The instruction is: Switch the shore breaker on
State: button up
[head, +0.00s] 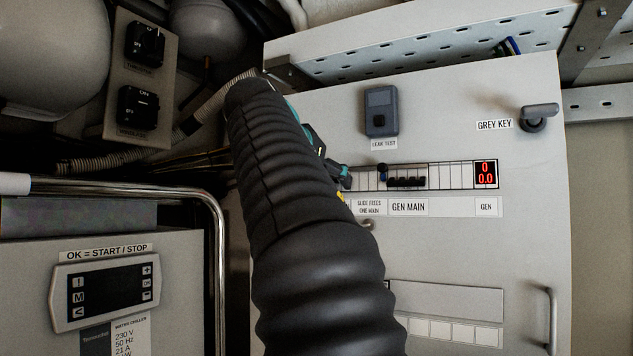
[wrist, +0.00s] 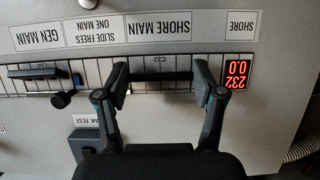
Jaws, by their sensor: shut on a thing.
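The shore breaker (wrist: 160,77) is a wide dark bar in the breaker row, by the SHORE MAIN label (wrist: 159,29), which reads upside down in the wrist view. My gripper (wrist: 161,72) has one finger at each end of this bar and is shut on it. The red SHORE display (wrist: 237,71) reads 232 and 0.0. Whether the breaker is on or off I cannot tell. In the head view my arm hides the breaker; only part of my gripper (head: 337,174) shows beside the row.
The generator breaker (head: 407,182) sits farther along the row, with a dark slide knob (head: 382,170) near it. The GEN display (head: 485,174) reads 0 and 0.0. A leak test box (head: 381,111) and a grey key (head: 538,117) stick out of the panel.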

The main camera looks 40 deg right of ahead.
jog(key=shift+d+r+g+y, duration=0.15)
jog(key=shift+g+y, duration=0.25)
jog(key=shift+y, duration=0.5)
dwell(0.4)
jog(key=o, duration=1.1)
jog(key=shift+s+d, duration=0.1)
jog(key=shift+o, duration=0.2)
jog(key=shift+r, duration=0.1)
jog(key=shift+a, duration=0.2)
jog(key=s+a, duration=0.4)
jog(key=a, duration=0.8)
jog(key=shift+s+r, duration=0.3)
jog(key=shift+s, duration=0.1)
